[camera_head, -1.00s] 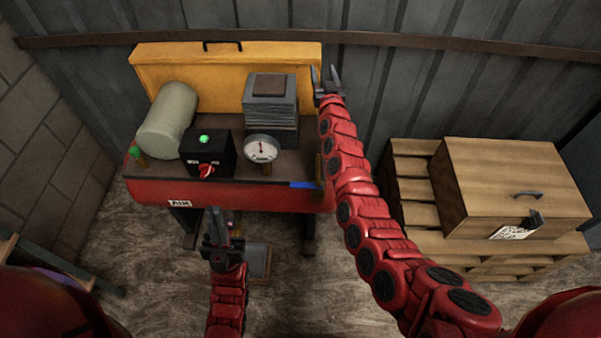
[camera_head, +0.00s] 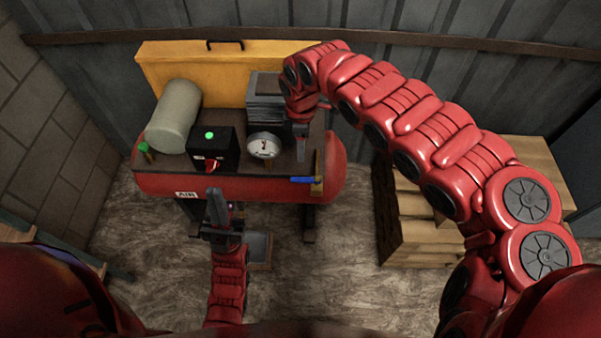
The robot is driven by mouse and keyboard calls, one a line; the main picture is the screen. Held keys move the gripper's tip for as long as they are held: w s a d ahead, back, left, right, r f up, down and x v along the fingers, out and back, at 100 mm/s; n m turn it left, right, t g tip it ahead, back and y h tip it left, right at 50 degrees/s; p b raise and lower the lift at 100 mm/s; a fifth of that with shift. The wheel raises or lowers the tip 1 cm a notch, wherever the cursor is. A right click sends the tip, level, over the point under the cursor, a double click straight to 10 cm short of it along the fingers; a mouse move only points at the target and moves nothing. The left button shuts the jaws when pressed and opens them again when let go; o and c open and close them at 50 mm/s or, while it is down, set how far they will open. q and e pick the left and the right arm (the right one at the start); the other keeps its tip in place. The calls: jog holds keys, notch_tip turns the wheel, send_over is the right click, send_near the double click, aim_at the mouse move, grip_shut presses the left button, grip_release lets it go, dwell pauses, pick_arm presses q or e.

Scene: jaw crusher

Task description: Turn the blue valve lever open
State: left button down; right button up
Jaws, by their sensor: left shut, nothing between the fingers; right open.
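The blue valve lever (camera_head: 303,180) lies level at the front right edge of the red compressor tank (camera_head: 160,188). It joins a brass-coloured valve (camera_head: 318,172) at its right end. My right gripper (camera_head: 301,156) points down just behind the lever, open, apart from it as far as I can tell; the gap in depth is unclear. My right arm hides part of the stack behind. My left gripper (camera_head: 214,200) is shut and empty, pointing up in front of the tank, left of the lever.
A pressure gauge (camera_head: 263,147) stands left of my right gripper. A black switch box (camera_head: 213,150) with a red knob and green button is further left. A grey cylinder (camera_head: 174,117), yellow case (camera_head: 190,62) and wooden pallet (camera_head: 420,235) are around.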

aim_at(301, 179)
jog(key=f, duration=0.7)
jog(key=f+p, duration=0.1)
jog(key=f, duration=0.6)
jog(key=shift+a+f, duration=0.2)
jog(key=shift+f, duration=0.05)
jog(key=shift+d+f, duration=0.15)
jog(key=shift+f, duration=0.25)
grip_shut()
jog(key=shift+w, duration=0.1)
